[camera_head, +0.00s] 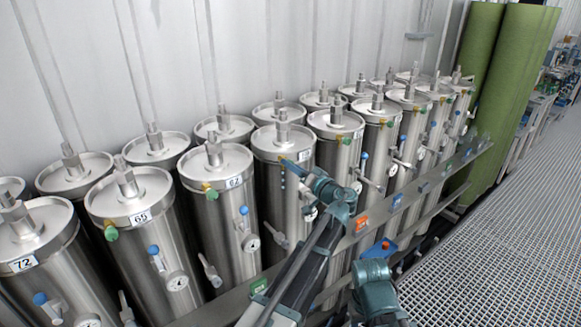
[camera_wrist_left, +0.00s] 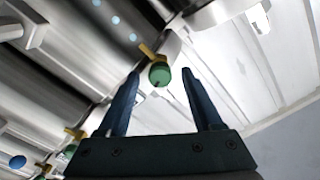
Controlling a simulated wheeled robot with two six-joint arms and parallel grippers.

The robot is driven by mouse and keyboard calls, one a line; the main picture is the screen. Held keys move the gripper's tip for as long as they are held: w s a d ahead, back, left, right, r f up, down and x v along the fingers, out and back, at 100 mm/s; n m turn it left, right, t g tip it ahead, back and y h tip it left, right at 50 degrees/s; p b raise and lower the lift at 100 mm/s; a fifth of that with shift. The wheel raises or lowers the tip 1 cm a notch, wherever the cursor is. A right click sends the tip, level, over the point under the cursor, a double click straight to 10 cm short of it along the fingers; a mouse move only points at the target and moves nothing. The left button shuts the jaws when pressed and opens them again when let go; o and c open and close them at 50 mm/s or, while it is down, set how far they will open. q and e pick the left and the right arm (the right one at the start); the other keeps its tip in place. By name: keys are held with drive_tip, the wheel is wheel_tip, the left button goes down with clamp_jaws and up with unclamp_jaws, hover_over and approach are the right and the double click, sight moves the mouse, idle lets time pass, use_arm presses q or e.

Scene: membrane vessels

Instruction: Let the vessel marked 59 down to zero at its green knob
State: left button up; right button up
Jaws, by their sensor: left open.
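A steel vessel (camera_head: 272,195) with a small white number label (camera_head: 304,155) stands in the front row, right of the vessel marked 62. Its number is too small to read surely. My left gripper (camera_head: 287,166) is at its upper side, by a yellow fitting near the lid. In the left wrist view the green knob (camera_wrist_left: 159,75), on a yellow stem, is just beyond and between the fingertips of the open left gripper (camera_wrist_left: 162,80). The fingers look apart from it. In the head view the gripper hides the knob. My right gripper cannot be made out.
Neighbouring vessels marked 62 (camera_head: 219,215), 65 (camera_head: 140,235) and 72 (camera_head: 38,250) have similar knobs, blue handles and gauges. More vessels stand close behind and to the right. A rail (camera_head: 345,240) with coloured tags runs in front. Metal grating (camera_head: 490,240) lies at right.

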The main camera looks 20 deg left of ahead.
use_arm(q)
clamp_jaws()
drive_tip(key=shift+m, duration=0.3)
drive_tip(key=m, duration=2)
drive_tip(key=shift+f+m, duration=0.15)
drive_tip(key=shift+m, duration=0.25)
idle(0.3)
drive_tip(key=shift+s, duration=0.1)
unclamp_jaws()
